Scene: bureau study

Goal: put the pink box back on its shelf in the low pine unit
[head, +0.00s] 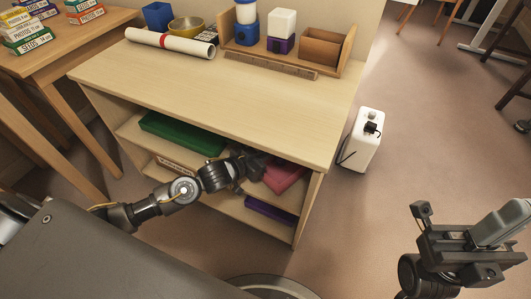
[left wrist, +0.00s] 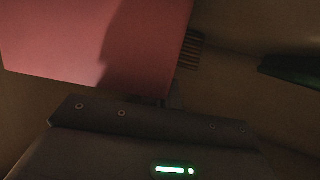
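The low pine unit (head: 215,88) stands ahead, its open shelves facing me. The pink box (head: 285,176) is at the right end of its upper shelf space, partly hidden by my left gripper and the unit's top. My left gripper (head: 258,168) reaches into that space at the box's left side. In the left wrist view the pink box (left wrist: 95,45) fills the upper left, in front of a ridged finger pad (left wrist: 190,50). The other finger is hidden, so its grip is unclear. My right gripper (head: 460,245) is outside the unit, over the floor; its finger gap is unclear.
A green box (head: 180,134) lies left on the upper shelf; a purple box (head: 270,211) is on the lower shelf. A wooden organiser (head: 321,47), rolled paper (head: 170,41) and bowl (head: 186,27) stand on top. A white container (head: 361,140) stands on the floor to the right.

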